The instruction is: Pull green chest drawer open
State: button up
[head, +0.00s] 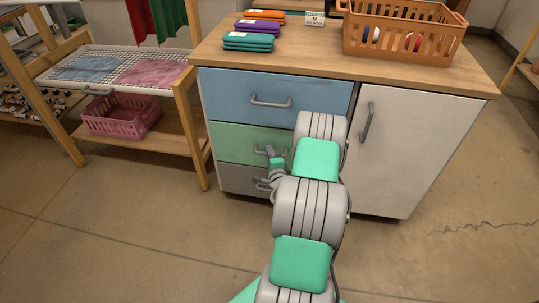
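The green drawer (235,143) is the middle one of three in the wooden-topped chest, between a blue drawer (235,95) and a grey drawer (238,180). Its front looks flush with the others, so it appears shut. The right part of the green front and most of its handle are hidden by my arm and gripper. My gripper (267,167) is at the green drawer's front, around handle height. The fingers are small and partly hidden, so I cannot tell whether they touch or hold the handle.
A white cupboard door (410,145) with a grey handle (367,121) is right of the drawers. A wooden rack (190,125) with a pink basket (121,116) stands left. Floor in front is clear.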

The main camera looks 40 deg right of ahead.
grip_shut()
dwell(1.1)
